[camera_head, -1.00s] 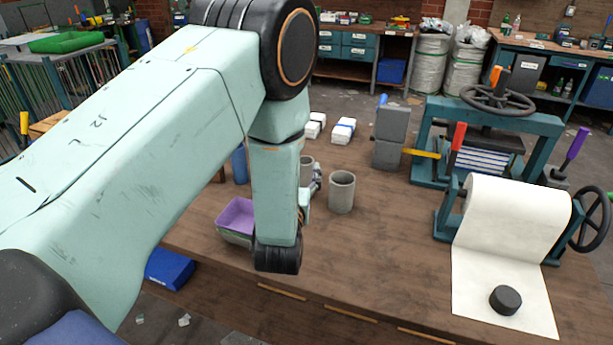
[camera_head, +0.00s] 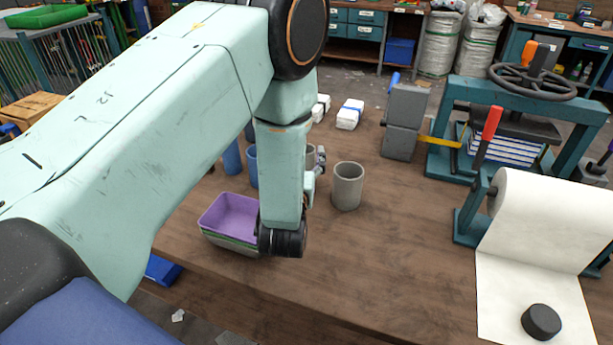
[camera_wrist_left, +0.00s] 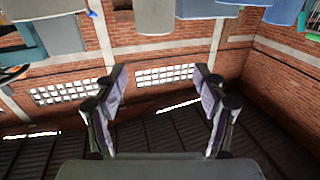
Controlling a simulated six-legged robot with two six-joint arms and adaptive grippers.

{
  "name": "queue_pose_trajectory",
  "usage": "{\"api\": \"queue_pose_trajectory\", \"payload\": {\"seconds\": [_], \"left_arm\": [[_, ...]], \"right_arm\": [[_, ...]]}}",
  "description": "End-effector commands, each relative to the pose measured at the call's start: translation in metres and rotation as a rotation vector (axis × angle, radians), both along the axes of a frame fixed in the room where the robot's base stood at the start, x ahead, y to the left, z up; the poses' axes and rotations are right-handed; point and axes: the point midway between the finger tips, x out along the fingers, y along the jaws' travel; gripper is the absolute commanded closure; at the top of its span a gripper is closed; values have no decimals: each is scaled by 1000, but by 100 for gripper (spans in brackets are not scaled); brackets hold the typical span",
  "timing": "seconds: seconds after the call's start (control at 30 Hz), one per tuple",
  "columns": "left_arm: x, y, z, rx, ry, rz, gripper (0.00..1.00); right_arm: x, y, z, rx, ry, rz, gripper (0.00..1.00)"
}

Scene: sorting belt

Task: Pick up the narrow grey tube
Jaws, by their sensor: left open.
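A wide grey tube (camera_head: 347,186) stands upright and open-topped on the wooden table. A second grey tube (camera_head: 310,158) stands behind it to the left, mostly hidden by my left forearm; I cannot tell its full width. My left gripper (camera_head: 319,161) shows only in small part beside that second tube, past the right edge of my forearm; I cannot tell whether they touch. In the left wrist view my left gripper (camera_wrist_left: 161,82) is open, with nothing between its fingers and an upside-down brick wall beyond. My right gripper is out of view.
Blue tubes (camera_head: 232,157) stand left of my forearm. A purple tray (camera_head: 231,213) sits near the front edge, partly behind my wrist. White packs (camera_head: 350,114), grey blocks (camera_head: 403,120), a teal press (camera_head: 520,95) and a paper roll (camera_head: 545,215) lie farther right. The front middle table is clear.

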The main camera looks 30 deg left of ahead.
Motion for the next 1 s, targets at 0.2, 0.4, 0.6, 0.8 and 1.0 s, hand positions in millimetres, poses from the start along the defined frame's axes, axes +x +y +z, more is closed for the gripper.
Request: {"api": "queue_pose_trajectory", "payload": {"seconds": [0.2,0.4,0.6,0.8,1.0], "left_arm": [[-3,-1,-34,1,-1,-1,29],[-4,-1,-48,1,-1,-1,29],[9,4,-47,-1,-4,0,29],[31,11,-46,0,-3,0,29],[61,18,-46,-2,-4,2,29]], "right_arm": [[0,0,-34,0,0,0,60],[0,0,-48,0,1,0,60],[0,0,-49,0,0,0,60],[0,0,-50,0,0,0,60],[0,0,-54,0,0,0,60]]}}
